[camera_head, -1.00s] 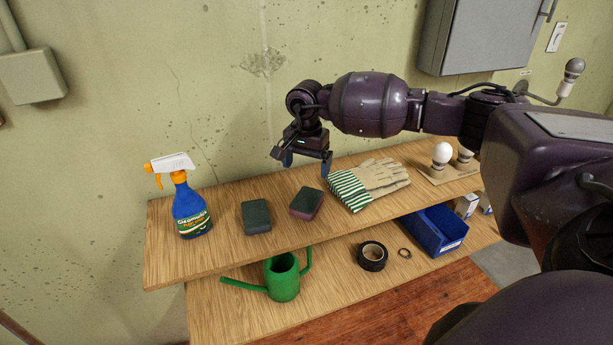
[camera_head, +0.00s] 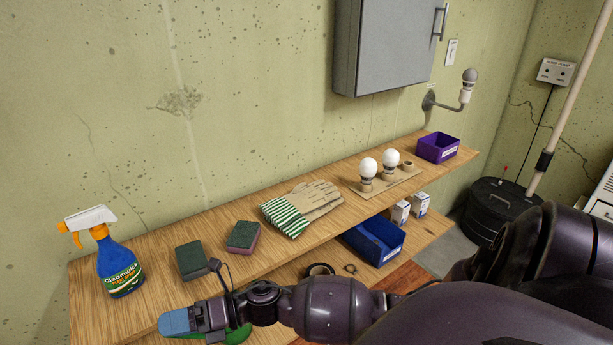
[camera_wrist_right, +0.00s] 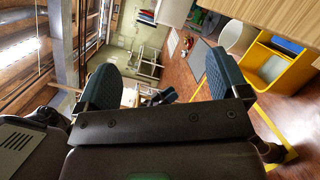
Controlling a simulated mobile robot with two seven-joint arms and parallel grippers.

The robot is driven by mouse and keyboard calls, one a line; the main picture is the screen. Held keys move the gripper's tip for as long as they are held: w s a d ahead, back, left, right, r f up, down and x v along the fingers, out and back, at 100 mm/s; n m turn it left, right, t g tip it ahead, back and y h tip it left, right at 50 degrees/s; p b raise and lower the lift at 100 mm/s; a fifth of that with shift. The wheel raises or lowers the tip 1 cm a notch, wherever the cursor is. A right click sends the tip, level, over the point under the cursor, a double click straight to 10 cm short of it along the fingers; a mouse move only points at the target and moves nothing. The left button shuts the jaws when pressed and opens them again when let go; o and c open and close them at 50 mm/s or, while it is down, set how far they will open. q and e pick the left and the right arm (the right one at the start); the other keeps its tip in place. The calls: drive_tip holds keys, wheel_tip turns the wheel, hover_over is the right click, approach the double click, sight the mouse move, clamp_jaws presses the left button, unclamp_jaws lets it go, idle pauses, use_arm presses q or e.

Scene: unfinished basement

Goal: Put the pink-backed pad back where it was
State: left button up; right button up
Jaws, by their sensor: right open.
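The pink-backed pad (camera_head: 243,236) lies on the upper wooden shelf, dark green on top with a pinkish-purple lower side. A second dark green pad (camera_head: 192,260) lies to its left, a small gap apart; no pink shows on it. My right gripper (camera_head: 182,321) is low at the front of the shelf, left of centre, apart from both pads. In the right wrist view its two blue-grey fingers (camera_wrist_right: 163,80) stand wide apart with nothing between them. My left gripper is not in view.
The upper shelf (camera_head: 160,248) also holds a blue spray bottle (camera_head: 119,268), striped gloves (camera_head: 303,209), bulbs on a board (camera_head: 387,180) and a purple bin (camera_head: 437,147). Below are a blue bin (camera_head: 374,241) and black tape (camera_head: 318,269). A grey cabinet (camera_head: 385,45) hangs above.

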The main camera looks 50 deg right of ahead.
drive_tip(key=s+d+f+m+t+h, duration=0.1)
drive_tip(key=s+d+f+m+h, duration=0.6)
drive_tip(key=m, duration=1)
drive_tip(key=s+d+f+m+t+h, duration=0.1)
drive_tip(key=s+d+f+m+h, duration=0.7)
drive_tip(key=m, duration=1)
drive_tip(key=s+f+h, duration=0.1)
drive_tip(key=s, duration=0.2)
drive_tip(key=shift+s+f, duration=0.15)
drive_tip(key=shift+f, duration=0.1)
